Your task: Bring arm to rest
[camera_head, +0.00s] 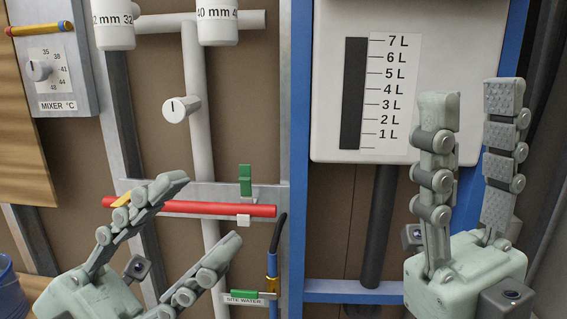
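My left gripper (206,211) is at the lower left, in front of the pipework, pointing up and to the right. Its fingers are spread apart with nothing between them. My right gripper (471,98) is at the right, pointing up, in front of the lower right part of the white tank. Its two fingers stand apart and nothing shows between them. The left gripper's upper finger overlaps the left part of the red pipe (235,210) in the picture; I cannot tell whether they touch.
A mixer dial (40,70) is at the upper left. A blue container (10,290) is at the lower left edge.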

